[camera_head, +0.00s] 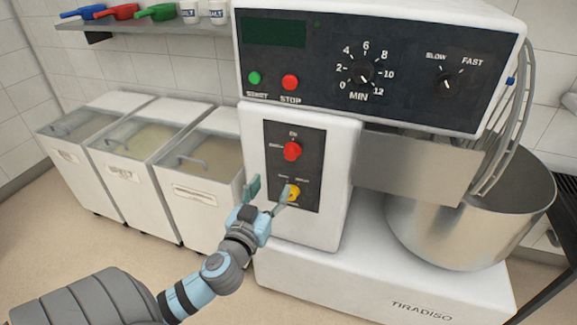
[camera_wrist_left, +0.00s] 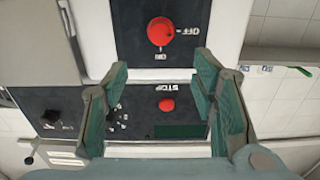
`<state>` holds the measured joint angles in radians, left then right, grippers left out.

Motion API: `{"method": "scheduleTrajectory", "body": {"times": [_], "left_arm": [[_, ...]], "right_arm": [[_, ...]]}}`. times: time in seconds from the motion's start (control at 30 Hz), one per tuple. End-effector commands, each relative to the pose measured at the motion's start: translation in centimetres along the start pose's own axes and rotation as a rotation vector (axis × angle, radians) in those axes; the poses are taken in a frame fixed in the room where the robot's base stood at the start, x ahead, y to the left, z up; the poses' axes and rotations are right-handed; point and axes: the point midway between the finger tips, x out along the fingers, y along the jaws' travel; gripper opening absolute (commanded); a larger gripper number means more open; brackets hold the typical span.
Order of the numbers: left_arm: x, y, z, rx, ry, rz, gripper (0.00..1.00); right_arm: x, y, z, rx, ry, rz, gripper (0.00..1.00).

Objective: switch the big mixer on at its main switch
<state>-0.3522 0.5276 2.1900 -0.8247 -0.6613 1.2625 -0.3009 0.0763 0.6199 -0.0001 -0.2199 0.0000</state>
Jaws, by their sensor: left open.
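The big mixer (camera_head: 300,240) is a white machine with a steel bowl. Its main switch (camera_head: 292,151) is a red round knob on a dark plate on the front column, with ON marked above and OFF to its left. In the left wrist view, upside down, the red knob (camera_wrist_left: 161,31) is in full view; I cannot tell which way it points. My left gripper (camera_head: 268,191) is open and empty, below and left of the red knob, its right finger near the yellow knob (camera_head: 294,192). In the wrist view its fingers (camera_wrist_left: 162,72) stand apart, with the knob beyond them.
Above the switch plate is a panel with a green start button (camera_head: 254,78), red stop button (camera_head: 290,82), timer dial (camera_head: 361,75) and speed knob (camera_head: 447,84). The bowl (camera_head: 465,220) and wire guard (camera_head: 513,115) are to the right. White bins (camera_head: 190,205) stand left.

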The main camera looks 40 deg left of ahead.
Motion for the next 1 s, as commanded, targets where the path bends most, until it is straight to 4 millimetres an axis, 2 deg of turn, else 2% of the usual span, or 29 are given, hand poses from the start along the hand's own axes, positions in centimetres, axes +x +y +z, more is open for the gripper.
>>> {"method": "scheduleTrajectory", "body": {"times": [0.17, 0.4, 0.5, 0.63, 0.87, 1.0], "left_arm": [[4.1, 0.0, -0.3, -0.001, 0.001, -0.002, 0.53], [10.9, 0.0, -0.2, -0.002, -0.002, -0.002, 0.53], [12.6, 0.0, -0.1, -0.001, -0.004, -0.001, 0.53], [13.6, 0.0, -0.1, 0.001, -0.004, 0.0, 0.53], [13.7, 0.0, 0.0, 0.001, -0.005, 0.001, 0.53], [13.7, 0.0, 0.0, 0.001, -0.005, 0.001, 0.32]], "right_arm": [[-0.3, 0.2, -0.2, -0.001, 0.003, 0.002, 0.4], [-0.3, 0.3, -0.2, -0.001, 0.002, 0.004, 0.4], [-0.3, 0.3, -0.1, -0.002, 0.002, 0.004, 0.4], [-0.3, 0.4, -0.1, -0.002, 0.002, 0.005, 0.4], [-0.3, 0.4, -0.1, -0.002, 0.001, 0.005, 0.4], [-0.3, 0.4, -0.1, -0.002, 0.001, 0.005, 0.4]]}}
